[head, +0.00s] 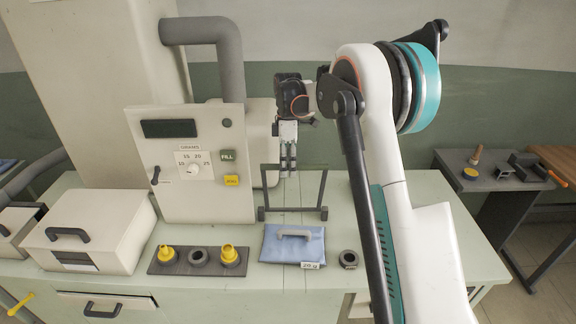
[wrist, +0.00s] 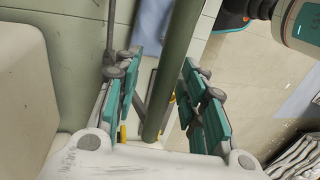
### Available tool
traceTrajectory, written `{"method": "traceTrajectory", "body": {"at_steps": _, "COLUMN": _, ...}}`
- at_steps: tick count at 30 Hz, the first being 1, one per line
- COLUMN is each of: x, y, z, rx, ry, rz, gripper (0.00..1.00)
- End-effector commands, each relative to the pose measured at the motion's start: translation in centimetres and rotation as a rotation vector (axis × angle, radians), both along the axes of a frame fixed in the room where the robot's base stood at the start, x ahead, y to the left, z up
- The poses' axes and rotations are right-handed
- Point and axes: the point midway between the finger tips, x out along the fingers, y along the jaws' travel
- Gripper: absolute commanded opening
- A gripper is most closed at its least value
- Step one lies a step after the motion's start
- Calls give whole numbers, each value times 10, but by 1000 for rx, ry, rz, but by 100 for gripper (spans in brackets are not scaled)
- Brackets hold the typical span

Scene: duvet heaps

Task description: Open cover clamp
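I cannot tell for sure which part is the cover clamp. A dark upright wire frame (head: 326,190) with feet stands on the light green bench behind a blue cover (head: 285,250). The cover lies flat with a grey handle on top and a "20 g" tag. My gripper (head: 288,172) points down at the frame's upper part, just in front of the machine's right side. Its teal-padded fingers are spread apart in the wrist view (wrist: 156,66). I see nothing gripped there. A thick green bar (wrist: 170,80) appears between the fingers; its depth is unclear.
The machine panel (head: 215,190) with dial and buttons stands left of my gripper. A cream box (head: 90,230) stands at left. A dark side table (head: 490,180) is at right.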

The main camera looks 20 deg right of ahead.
Motion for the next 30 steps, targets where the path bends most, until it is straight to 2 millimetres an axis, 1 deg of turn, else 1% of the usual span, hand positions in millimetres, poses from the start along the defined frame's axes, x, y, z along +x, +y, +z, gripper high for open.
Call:
{"method": "traceTrajectory", "body": {"at_steps": 6, "x": 0, "y": 0, "z": 3, "rx": 0, "ry": 1, "rz": 0, "gripper": 38}}
{"method": "traceTrajectory", "body": {"at_steps": 10, "x": 2, "y": 0, "z": 13, "rx": 0, "ry": 1, "rz": 0, "gripper": 38}}
{"method": "traceTrajectory", "body": {"at_steps": 14, "x": 6, "y": -2, "z": 35, "rx": 0, "ry": 1, "rz": 0, "gripper": 38}}
{"method": "traceTrajectory", "body": {"at_steps": 21, "x": 16, "y": -5, "z": 83, "rx": 0, "ry": 0, "rz": 0, "gripper": 38}}
{"method": "traceTrajectory", "body": {"at_steps": 25, "x": 20, "y": -7, "z": 102, "rx": 0, "ry": 0, "rz": 0, "gripper": 38}}
{"method": "traceTrajectory", "body": {"at_steps": 30, "x": 22, "y": -8, "z": 116, "rx": 0, "ry": 0, "rz": 0, "gripper": 38}}
